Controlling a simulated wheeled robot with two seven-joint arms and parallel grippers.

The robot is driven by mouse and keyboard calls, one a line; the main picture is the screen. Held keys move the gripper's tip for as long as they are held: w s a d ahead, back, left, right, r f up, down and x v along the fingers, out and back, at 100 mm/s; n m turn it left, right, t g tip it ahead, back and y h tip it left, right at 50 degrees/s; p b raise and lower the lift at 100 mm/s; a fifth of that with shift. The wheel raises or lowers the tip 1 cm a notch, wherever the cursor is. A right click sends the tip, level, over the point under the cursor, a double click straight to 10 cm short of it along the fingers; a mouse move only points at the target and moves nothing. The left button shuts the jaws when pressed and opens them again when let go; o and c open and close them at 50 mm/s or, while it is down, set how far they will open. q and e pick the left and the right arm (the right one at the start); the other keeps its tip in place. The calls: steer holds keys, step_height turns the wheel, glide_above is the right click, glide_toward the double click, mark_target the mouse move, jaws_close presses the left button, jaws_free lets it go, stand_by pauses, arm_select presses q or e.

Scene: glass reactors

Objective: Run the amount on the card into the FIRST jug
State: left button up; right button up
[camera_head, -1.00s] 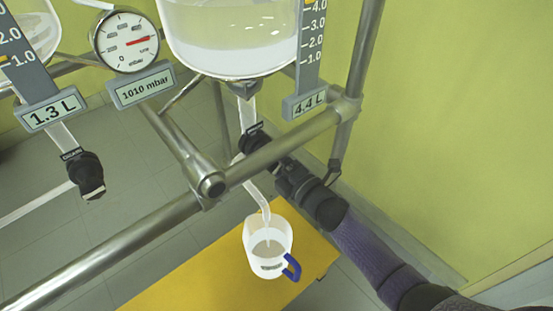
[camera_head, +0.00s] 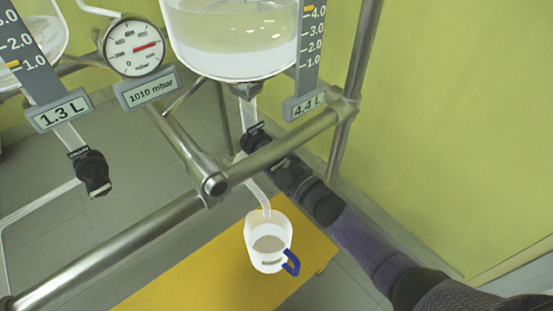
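A white jug (camera_head: 268,255) with a blue handle (camera_head: 291,263) stands upright on the yellow surface. It holds some greyish liquid. The outlet tube (camera_head: 260,193) of the larger glass vessel (camera_head: 232,55) ends over its mouth; I cannot make out a clear stream. The vessel holds clear liquid and its display (camera_head: 305,105) reads 4.4 L. Its black drain valve (camera_head: 254,136) sits just above the steel rail. My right gripper (camera_head: 283,172) is at this valve, partly behind the rail; its fingers cannot be made out. My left gripper is not in view. No card shows.
A second vessel (camera_head: 40,45) at the left has a display (camera_head: 58,110) reading 1.3 L and a black valve (camera_head: 92,172). A pressure gauge (camera_head: 133,48) sits above a 1010 mbar display (camera_head: 147,88). Steel rails (camera_head: 100,248) cross before the yellow bench (camera_head: 200,277).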

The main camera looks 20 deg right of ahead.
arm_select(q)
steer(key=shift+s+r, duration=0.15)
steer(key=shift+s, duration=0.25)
arm_select(e)
steer(key=shift+m, duration=0.3)
steer(key=o, duration=1.2)
steer(key=shift+c, duration=0.2)
steer(key=shift+s, duration=0.1)
steer(key=shift+s+d+r+p, duration=0.1)
steer(key=shift+s+d+p, duration=0.05)
steer(key=shift+s+p, duration=0.2)
arm_select(q)
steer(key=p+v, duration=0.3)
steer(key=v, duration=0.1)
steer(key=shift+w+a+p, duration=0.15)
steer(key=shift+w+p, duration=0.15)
steer(key=shift+p, duration=0.05)
arm_select(e)
steer(key=v, duration=0.9)
